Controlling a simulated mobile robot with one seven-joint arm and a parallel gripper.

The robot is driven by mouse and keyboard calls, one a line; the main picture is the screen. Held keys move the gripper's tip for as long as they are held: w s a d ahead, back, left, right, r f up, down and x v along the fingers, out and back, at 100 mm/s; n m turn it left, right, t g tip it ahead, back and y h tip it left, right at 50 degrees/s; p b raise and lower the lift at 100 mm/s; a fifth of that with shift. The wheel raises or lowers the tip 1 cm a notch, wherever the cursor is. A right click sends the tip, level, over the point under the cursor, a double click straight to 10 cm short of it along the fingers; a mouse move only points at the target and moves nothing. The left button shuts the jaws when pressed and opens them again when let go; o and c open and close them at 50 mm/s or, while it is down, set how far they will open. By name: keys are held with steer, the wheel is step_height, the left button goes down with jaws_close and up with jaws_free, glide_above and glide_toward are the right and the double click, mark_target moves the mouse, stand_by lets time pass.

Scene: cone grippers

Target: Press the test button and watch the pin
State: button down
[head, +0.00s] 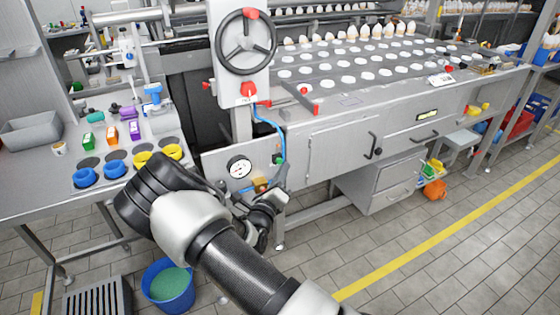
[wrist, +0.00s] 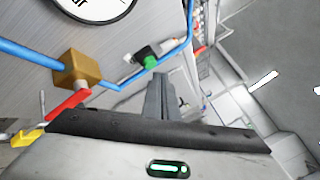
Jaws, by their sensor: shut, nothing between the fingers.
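A small green button-like part (wrist: 150,62) on a black body is mounted on the grey machine panel, beside a blue hose. It also shows in the head view (head: 280,161). My gripper (wrist: 161,78) is shut and empty, its fingertips just below the green part in the wrist view. I cannot tell whether they touch it. In the head view my gripper (head: 281,177) is in front of the panel, partly hidden by my arm. I cannot make out a pin for certain.
A round gauge (head: 239,167) is left of my gripper. A brass block (wrist: 80,68) with a red lever (wrist: 68,105) and blue hose sits close by. A handwheel (head: 246,42) is above. A blue bucket (head: 168,286) stands on the floor at left. Open floor lies at right.

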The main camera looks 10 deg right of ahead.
steer(key=shift+s+d+p, duration=0.25)
steer(key=shift+s+p, duration=0.15)
steer(key=shift+s, duration=0.4)
steer(key=shift+s+d+p, duration=0.3)
steer(key=shift+s+p, duration=0.1)
steer(key=shift+s, duration=0.4)
steer(key=shift+s+d+p, duration=0.25)
steer(key=shift+s+p, duration=0.15)
steer(key=shift+s, duration=0.4)
